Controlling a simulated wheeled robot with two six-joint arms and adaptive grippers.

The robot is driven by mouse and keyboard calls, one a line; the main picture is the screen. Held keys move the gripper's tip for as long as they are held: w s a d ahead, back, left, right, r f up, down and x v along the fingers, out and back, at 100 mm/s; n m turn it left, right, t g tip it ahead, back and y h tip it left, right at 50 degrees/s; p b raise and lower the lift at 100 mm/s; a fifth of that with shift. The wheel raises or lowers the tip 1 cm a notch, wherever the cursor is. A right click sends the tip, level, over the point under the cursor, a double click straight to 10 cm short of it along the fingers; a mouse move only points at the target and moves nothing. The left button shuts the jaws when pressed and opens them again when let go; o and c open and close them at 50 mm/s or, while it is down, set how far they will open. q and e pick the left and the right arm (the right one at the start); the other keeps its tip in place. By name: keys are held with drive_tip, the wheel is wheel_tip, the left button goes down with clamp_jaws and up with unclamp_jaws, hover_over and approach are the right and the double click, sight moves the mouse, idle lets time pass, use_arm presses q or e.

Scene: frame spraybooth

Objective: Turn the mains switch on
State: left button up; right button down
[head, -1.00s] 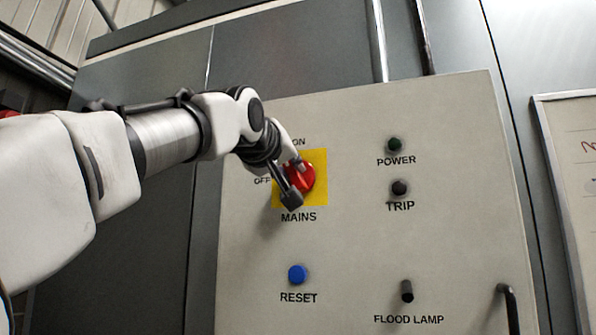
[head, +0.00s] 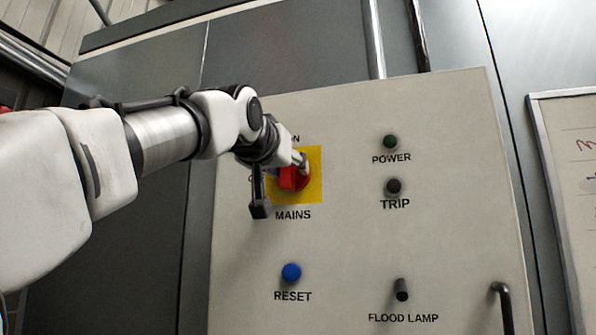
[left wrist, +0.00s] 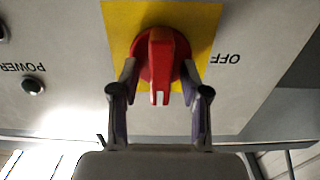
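The mains switch (head: 295,179) is a red rotary knob on a yellow plate (head: 314,188), on a light grey panel. My left gripper (head: 281,184) is at it, one finger by the knob's upper right and the other at its lower left. In the left wrist view the red knob (left wrist: 161,60) stands between the fingers of my left gripper (left wrist: 159,78), which are apart, with gaps beside its raised bar. The bar stands upright in that picture, across the direction of the OFF label. The gripper partly hides the ON and OFF labels in the head view. My right gripper is not in view.
A dark handle (head: 504,305) is at lower right, and a whiteboard (head: 575,180) hangs right of the panel.

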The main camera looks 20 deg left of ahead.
use_arm(q)
drive_tip(key=shift+s+r, duration=0.1)
drive_tip(key=shift+s, duration=0.15)
